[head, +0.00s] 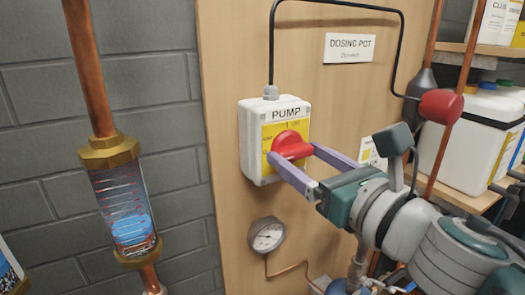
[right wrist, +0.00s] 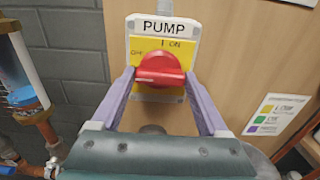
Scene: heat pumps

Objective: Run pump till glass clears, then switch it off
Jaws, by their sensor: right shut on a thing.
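The pump switch box (head: 247,150) is white with a yellow plate and the label PUMP, fixed to the wooden board. Its red knob (head: 291,143) also shows in the right wrist view (right wrist: 160,66), its grip bar lying roughly level. There, OFF is printed at the left and I ON at the top. My right gripper (head: 294,154) has its two purple fingers at either side of the knob, shut on it. The sight glass (head: 120,195) stands at the left in a copper pipe. It looks see-through above, with red marks, and blue in its lower part. My left gripper is not in view.
A round gauge (head: 267,234) sits below the switch. A red-ended part (head: 440,106) hangs at the right, near my right arm. White containers (head: 465,135) stand on shelves beyond. A DOSING POT sign (head: 349,48) is above.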

